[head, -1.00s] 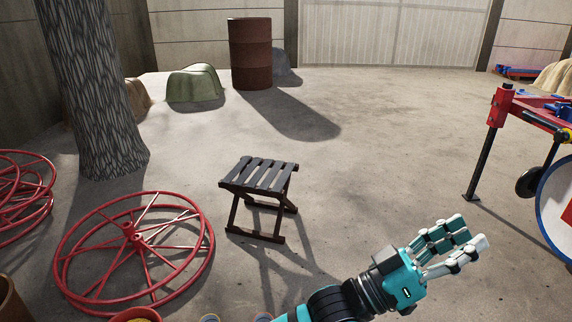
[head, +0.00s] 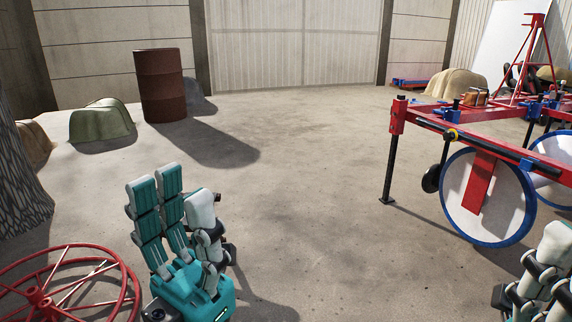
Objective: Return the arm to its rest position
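My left gripper (head: 178,195) shows in the lower left of the head view, with its teal and white fingers pointing up. Its fingers are extended with a gap between the teal pair and the white one, and I see nothing held in it. My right gripper (head: 540,268) shows at the lower right corner, partly cut off by the frame edge. Its fingertips point up, and its opening cannot be made out.
A red planter frame (head: 460,131) with a blue-rimmed disc wheel (head: 514,215) stands at right, near my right gripper. A red spoked wheel (head: 125,297) lies at lower left. A rusty barrel (head: 160,85) and green mound (head: 101,121) stand farther back. The middle floor is open.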

